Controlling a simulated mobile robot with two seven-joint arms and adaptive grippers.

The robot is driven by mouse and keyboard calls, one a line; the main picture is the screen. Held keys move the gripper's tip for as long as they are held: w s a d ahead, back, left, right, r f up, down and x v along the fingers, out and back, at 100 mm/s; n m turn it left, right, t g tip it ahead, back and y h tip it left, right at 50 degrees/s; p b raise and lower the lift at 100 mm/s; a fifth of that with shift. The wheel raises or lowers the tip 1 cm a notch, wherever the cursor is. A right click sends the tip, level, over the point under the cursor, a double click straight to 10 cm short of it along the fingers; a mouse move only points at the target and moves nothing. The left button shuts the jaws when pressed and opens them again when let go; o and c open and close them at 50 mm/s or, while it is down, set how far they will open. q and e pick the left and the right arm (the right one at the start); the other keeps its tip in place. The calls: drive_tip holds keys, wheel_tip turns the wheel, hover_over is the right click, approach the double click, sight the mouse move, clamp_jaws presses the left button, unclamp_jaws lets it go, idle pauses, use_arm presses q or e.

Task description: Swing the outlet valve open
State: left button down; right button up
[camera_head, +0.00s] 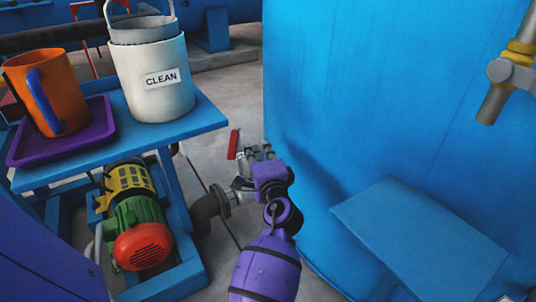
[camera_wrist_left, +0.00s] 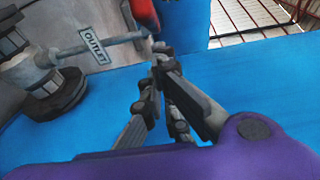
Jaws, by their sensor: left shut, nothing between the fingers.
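The outlet valve shows in the left wrist view as a grey body (camera_wrist_left: 38,78) with a grey stem and an OUTLET tag (camera_wrist_left: 95,45). Its red handle (camera_wrist_left: 143,14) is at the top, partly cut off by the frame edge. In the head view the red handle (camera_head: 233,144) stands low beside the blue tank, and the pipe flange (camera_head: 222,202) is below it. My left gripper (camera_head: 256,152) is just right of the handle. In the wrist view its fingertips (camera_wrist_left: 159,48) are together and empty, close by the handle's lower end; I cannot tell whether they touch it.
The large blue tank (camera_head: 350,110) stands close on the right, with a slanted blue panel (camera_head: 420,240). A blue table (camera_head: 190,122) on the left bears a CLEAN bucket (camera_head: 158,98) and a purple tray (camera_head: 100,142) with an orange mug (camera_head: 40,85). A green-and-red pump motor (camera_head: 143,235) sits below.

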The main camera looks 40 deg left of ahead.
use_arm(q)
drive_tip(key=shift+s+a, duration=0.25)
drive_tip(key=shift+a, duration=0.15)
drive_tip(key=shift+s, duration=0.1)
use_arm(e)
drive_tip(key=shift+w+r, duration=0.1)
drive_tip(key=shift+r, duration=0.1)
